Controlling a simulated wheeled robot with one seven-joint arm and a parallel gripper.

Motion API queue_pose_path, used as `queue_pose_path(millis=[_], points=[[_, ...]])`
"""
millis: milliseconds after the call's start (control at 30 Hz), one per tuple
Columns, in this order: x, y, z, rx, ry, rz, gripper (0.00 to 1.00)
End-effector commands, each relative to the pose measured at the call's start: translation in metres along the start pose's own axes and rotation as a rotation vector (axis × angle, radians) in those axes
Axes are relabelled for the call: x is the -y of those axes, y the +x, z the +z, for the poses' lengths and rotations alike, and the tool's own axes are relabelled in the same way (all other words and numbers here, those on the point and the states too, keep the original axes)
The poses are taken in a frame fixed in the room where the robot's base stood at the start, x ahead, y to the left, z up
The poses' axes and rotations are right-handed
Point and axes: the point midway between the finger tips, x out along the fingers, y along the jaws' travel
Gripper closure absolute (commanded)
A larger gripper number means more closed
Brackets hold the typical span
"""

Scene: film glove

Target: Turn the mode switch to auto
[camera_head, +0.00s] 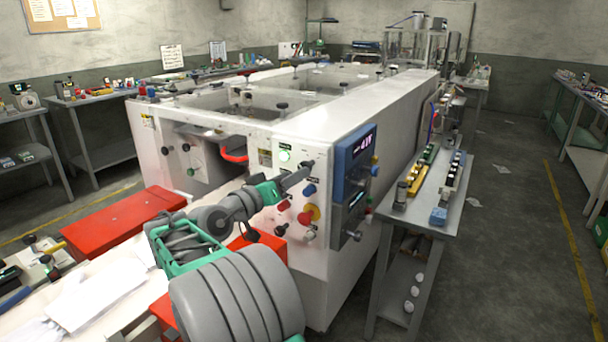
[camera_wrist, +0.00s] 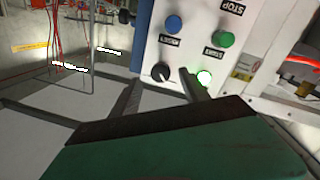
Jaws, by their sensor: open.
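In the wrist view, which shows the panel labels upside down, a black rotary knob with a pale pointer line (camera_wrist: 161,72) sits on the white control panel (camera_wrist: 192,50). It looks like the mode switch, but I cannot read its positions. My gripper (camera_wrist: 161,88) is open, and its two fingers point at the panel, with the knob between their tips in the picture. I cannot tell the gap in depth. In the head view my gripper (camera_head: 297,178) reaches the front panel of the white machine (camera_head: 325,145) and hides the knob there.
Near the knob are a blue button (camera_wrist: 173,24), a green button (camera_wrist: 223,40) and a lit lamp (camera_wrist: 204,77). A blue-framed display (camera_head: 355,150) is at the machine's corner. A side table (camera_head: 450,215) stands right.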

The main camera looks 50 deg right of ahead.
Motion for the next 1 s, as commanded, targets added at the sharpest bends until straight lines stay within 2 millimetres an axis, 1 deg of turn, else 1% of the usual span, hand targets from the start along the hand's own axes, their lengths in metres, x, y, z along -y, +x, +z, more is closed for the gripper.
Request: queue_pose_path(millis=[33, 100, 200, 300, 400, 600, 1000], points=[[-0.002, 0.011, -0.001, 0.002, 0.0, 0.003, 0.47], [-0.002, 0.025, -0.001, 0.003, 0.001, 0.002, 0.47], [-0.001, 0.042, -0.001, 0.002, 0.001, 0.001, 0.47], [0.0, 0.053, -0.001, 0.002, 0.0, -0.002, 0.47], [0.001, 0.057, -0.001, 0.002, 0.002, -0.004, 0.47], [0.001, 0.057, -0.001, 0.001, 0.002, -0.006, 0.48], [0.001, 0.056, -0.001, 0.002, 0.002, -0.005, 0.8]])
